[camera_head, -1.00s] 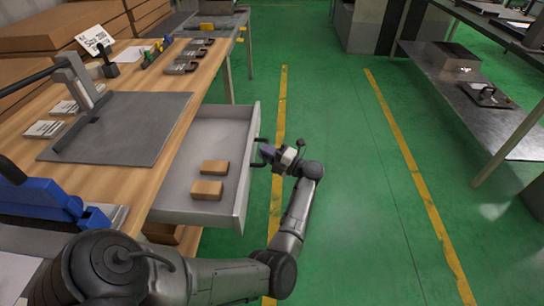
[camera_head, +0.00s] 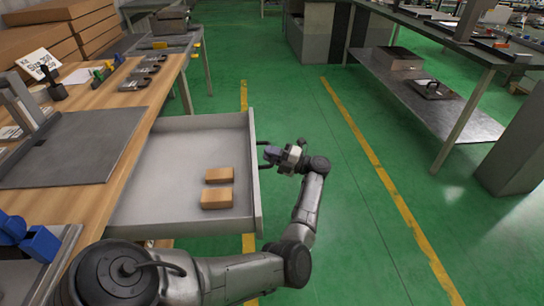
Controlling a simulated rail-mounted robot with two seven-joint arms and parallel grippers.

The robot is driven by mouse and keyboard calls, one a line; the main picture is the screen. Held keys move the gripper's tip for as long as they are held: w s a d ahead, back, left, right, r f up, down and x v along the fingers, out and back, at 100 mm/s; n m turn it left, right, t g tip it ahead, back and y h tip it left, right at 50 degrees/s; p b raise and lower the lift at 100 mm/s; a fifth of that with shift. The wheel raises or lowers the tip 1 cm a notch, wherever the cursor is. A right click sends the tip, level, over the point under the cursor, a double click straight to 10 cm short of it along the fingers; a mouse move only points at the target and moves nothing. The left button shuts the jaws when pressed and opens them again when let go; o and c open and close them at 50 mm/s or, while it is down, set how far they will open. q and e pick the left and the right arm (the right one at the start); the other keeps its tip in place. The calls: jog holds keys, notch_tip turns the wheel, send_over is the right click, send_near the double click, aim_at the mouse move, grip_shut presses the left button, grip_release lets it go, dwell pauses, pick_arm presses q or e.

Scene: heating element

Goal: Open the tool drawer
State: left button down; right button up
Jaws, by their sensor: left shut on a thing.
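The grey tool drawer (camera_head: 172,170) is pulled out well to the right from under the wooden workbench (camera_head: 128,155). Two small brown blocks (camera_head: 218,175) lie inside it near the front panel. The dark handle (camera_head: 262,143) is on the outer face of that panel. My left gripper (camera_head: 268,154) is at the handle, outside the drawer, and is shut on it. Its arm bends around the drawer's near front corner from the lower left. The fingertips are small in view and partly merge with the handle. My right gripper is not in view.
The bench carries a dark flat plate (camera_head: 75,148), several small tools and a blue device (camera_head: 35,240) at the near left. The green floor right of the drawer is clear up to a metal shelf unit (camera_head: 440,115).

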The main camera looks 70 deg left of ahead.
pick_arm(q)
jog(key=c, duration=1.1)
grip_release()
jog(key=shift+v, duration=6.9)
